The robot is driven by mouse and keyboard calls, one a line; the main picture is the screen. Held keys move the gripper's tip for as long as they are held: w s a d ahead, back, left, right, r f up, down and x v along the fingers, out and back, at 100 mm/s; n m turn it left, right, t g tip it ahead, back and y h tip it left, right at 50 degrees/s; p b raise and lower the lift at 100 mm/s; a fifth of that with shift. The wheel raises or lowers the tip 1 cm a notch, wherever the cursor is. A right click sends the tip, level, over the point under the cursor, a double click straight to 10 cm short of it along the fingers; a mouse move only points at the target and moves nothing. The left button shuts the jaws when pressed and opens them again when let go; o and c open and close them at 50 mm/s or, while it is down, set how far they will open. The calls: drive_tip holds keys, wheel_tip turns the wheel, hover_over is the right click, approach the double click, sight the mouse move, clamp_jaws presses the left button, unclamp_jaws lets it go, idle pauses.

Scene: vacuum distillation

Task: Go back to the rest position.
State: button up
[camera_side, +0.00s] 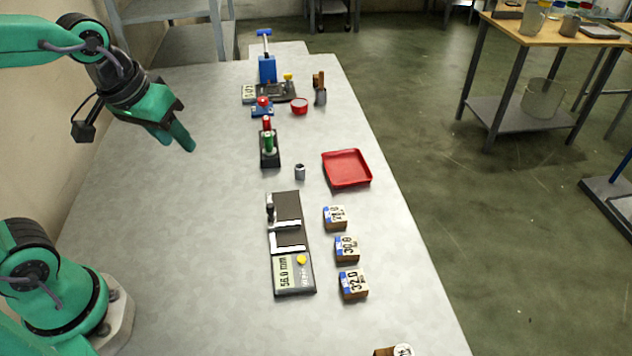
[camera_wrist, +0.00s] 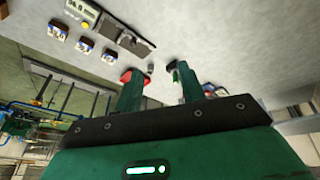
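My gripper (camera_side: 178,142) is raised in the air over the left part of the grey table (camera_side: 190,240) in the side view. It is well left of the things on the table and touches none of them. In the wrist view the two green fingers of my gripper (camera_wrist: 157,80) stand apart with nothing held between them. The table also shows in the wrist view (camera_wrist: 220,40), seen at a tilt.
A measuring device (camera_side: 289,222) reading 56.0 mm, labelled blocks (camera_side: 347,249), a red tray (camera_side: 347,168), a small grey cylinder (camera_side: 300,172) and a black holder (camera_side: 269,158) stand along the table's middle and right. A blue press (camera_side: 267,70) stands farther back. The table's left side is clear.

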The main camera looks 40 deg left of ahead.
drive_tip(key=shift+s+a+r+m+t, duration=0.25)
drive_tip(key=shift+s+a+m, duration=0.1)
drive_tip(key=shift+s, duration=0.45)
drive_tip(key=shift+s+a+r+m+t, duration=0.25)
drive_tip(key=shift+s+m, duration=0.15)
drive_tip(key=shift+s, duration=0.45)
drive_tip(key=shift+s+a+r+m+t, duration=0.2)
drive_tip(key=shift+s+a+m, duration=0.15)
drive_tip(key=shift+s, duration=0.45)
